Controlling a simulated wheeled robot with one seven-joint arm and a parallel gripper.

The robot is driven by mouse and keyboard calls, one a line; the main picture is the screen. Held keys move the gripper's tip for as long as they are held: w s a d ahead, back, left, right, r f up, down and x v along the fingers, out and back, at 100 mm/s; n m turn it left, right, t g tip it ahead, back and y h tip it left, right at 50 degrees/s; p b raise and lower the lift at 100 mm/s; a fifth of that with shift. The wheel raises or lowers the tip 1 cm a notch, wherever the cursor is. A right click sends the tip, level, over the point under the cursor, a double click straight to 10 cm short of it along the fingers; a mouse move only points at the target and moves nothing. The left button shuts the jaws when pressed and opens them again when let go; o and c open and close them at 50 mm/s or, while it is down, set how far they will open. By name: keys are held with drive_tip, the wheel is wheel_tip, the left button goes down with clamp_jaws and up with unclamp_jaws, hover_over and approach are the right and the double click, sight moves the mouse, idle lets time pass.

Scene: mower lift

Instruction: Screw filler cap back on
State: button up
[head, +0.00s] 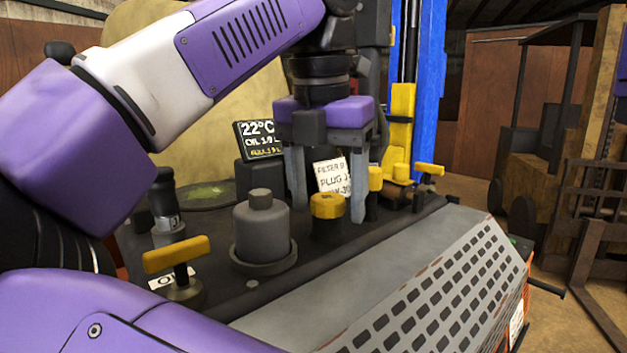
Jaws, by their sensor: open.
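A yellow filler cap (327,206) sits on top of a short black neck (327,231) on the dark deck of the machine. My gripper (328,204) points straight down over it, with one grey finger to the left of the cap and one to the right. The fingers are spread, and a gap shows between the left finger and the cap. The right finger is close to the cap's right side; I cannot tell whether it touches. The cap looks level. How far it is threaded cannot be seen.
A grey canister (262,230) stands just left of the cap. A yellow T-handle (176,254) is at front left. A small display (259,139) and a paper note (332,176) stand behind. Another yellow-topped post (375,180) is close on the right. A slotted grey panel (430,285) slopes away in front.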

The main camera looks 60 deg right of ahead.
clamp_jaws()
idle(0.5)
drive_tip(key=shift+m, duration=0.9)
unclamp_jaws()
